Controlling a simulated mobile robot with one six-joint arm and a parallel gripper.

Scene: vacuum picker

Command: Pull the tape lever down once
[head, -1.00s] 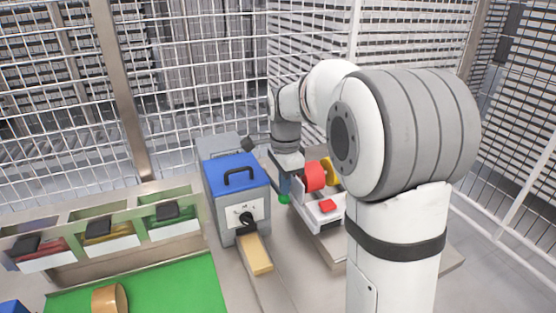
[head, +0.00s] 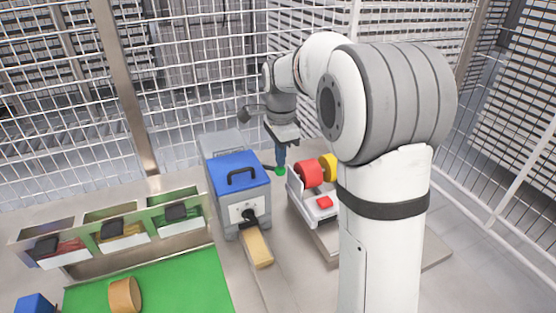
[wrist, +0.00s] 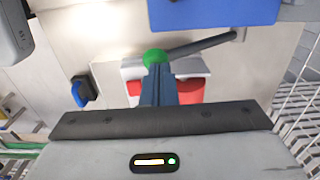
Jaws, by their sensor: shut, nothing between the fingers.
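The tape lever is a dark rod (wrist: 200,44) with a green knob (wrist: 155,57) at its end. In the head view the knob (head: 280,171) is beside the right side of the blue-lidded grey machine (head: 238,172), and the rod runs from the knob toward that machine, roughly level. My gripper (head: 281,166) points down with its blue fingers shut and empty. Its tips are right at the green knob, seemingly just above it. The wrist view shows my fingers (wrist: 158,75) in line with the knob. I cannot tell whether they touch.
A white tape holder (head: 312,207) with a red roll (head: 308,173) and a yellow roll (head: 329,167) stands close right of my gripper. Bins (head: 112,236) and a green mat (head: 185,285) are at left. Wire fencing (head: 200,70) closes off the back.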

